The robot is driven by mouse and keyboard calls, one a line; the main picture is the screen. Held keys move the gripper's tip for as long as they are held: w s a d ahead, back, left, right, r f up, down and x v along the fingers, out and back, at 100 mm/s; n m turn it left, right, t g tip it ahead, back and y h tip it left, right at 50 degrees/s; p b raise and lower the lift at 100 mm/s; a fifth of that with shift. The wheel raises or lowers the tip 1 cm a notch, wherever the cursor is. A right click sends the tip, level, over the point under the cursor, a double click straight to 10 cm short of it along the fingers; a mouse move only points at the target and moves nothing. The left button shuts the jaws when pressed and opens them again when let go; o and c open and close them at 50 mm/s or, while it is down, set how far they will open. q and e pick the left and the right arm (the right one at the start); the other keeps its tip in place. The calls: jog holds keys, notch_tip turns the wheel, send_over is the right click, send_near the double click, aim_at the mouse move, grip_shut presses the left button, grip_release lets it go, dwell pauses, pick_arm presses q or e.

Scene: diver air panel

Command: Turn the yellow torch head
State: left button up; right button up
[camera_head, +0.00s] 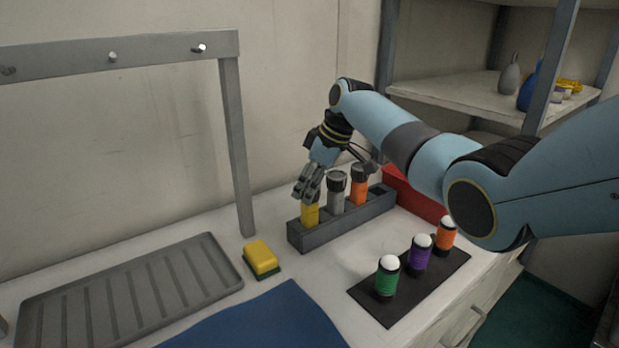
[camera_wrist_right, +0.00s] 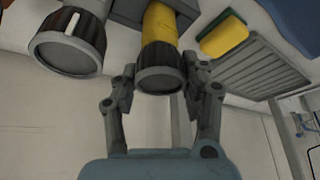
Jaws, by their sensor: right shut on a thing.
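The yellow torch (camera_head: 310,214) stands in the left end of the grey rack (camera_head: 345,227). Its dark, ribbed head (camera_wrist_right: 161,68) shows in the right wrist view, with the yellow body (camera_wrist_right: 160,24) beyond it. My right gripper (camera_head: 307,190) comes from above, and its two fingers are shut on the torch head, one on each side. In the right wrist view the gripper (camera_wrist_right: 160,85) has a finger against each side of the head. In the head view the fingers hide most of the head. My left gripper is not in view.
A grey torch (camera_head: 336,192) and an orange torch (camera_head: 359,186) stand beside it in the rack. A red box (camera_head: 412,195) is behind. A sponge (camera_head: 261,259), a ribbed tray (camera_head: 130,300), a blue mat (camera_head: 262,325) and several white-topped canisters (camera_head: 420,252) lie around.

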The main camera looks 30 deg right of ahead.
jog(key=m+h+p, duration=0.1)
jog(key=m+p, duration=0.2)
jog(key=p, duration=0.1)
jog(key=shift+r, duration=0.2)
jog(key=shift+f+m+t+h+p, duration=0.15)
jog(key=shift+m+t+h+p, duration=0.35)
jog(key=shift+m+p, duration=1)
jog(key=o, duration=1.2)
jog(key=shift+c, duration=0.2)
jog(key=v, duration=1.2)
jog(key=shift+w+a, duration=0.1)
